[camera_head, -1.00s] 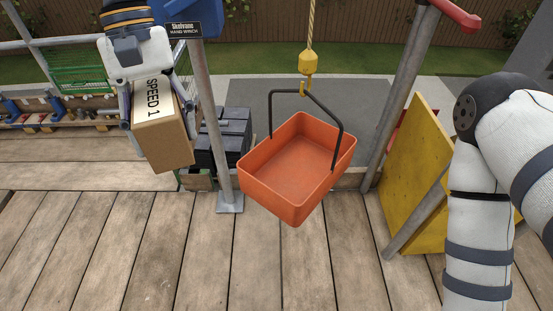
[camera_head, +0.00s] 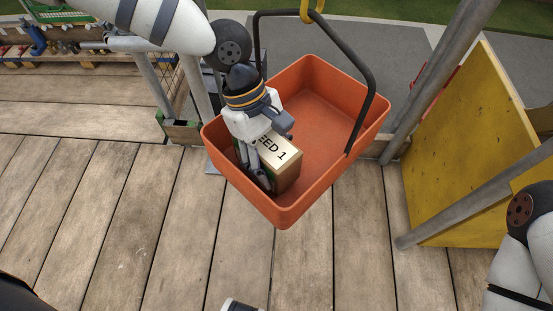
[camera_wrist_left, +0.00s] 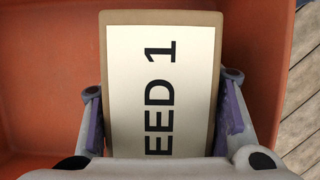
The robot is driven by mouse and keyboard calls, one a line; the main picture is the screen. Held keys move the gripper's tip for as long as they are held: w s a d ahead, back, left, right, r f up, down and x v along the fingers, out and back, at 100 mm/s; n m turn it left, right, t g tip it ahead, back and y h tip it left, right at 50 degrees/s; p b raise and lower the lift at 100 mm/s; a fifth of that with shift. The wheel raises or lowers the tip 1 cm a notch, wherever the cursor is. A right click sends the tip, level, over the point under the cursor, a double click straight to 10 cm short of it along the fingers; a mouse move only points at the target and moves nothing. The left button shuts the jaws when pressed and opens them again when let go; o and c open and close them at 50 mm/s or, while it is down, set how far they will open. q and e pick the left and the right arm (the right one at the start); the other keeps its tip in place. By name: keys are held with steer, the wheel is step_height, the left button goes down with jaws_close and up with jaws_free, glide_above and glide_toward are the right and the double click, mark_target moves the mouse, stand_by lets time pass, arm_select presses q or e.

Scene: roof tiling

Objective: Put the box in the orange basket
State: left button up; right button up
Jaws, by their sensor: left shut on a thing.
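The box (camera_head: 286,169) is brown cardboard with a white label, of which "ED 1" shows in the head view. It is inside the orange basket (camera_head: 325,125), at its near left side. The left wrist view shows the box (camera_wrist_left: 163,75) between both fingers. My left gripper (camera_head: 260,170) reaches down into the basket and is shut on the box. Whether the box touches the basket floor is hidden. The basket hangs from a black handle (camera_head: 372,75) on a yellow hook (camera_head: 311,14). My right gripper is not in view; only part of my right arm shows at right.
A grey metal post stands behind the basket's left side, and another slanted pole (camera_head: 435,85) stands right of it. A yellow panel (camera_head: 465,150) leans at the right. The wooden deck (camera_head: 150,235) in front is clear.

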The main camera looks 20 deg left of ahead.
mark_target(263, 138)
arm_select(q)
steer(key=shift+f, duration=0.6)
steer(key=shift+f, duration=0.15)
steer(key=o, duration=1.5)
steer(key=p+v, duration=0.2)
steer(key=v, duration=1)
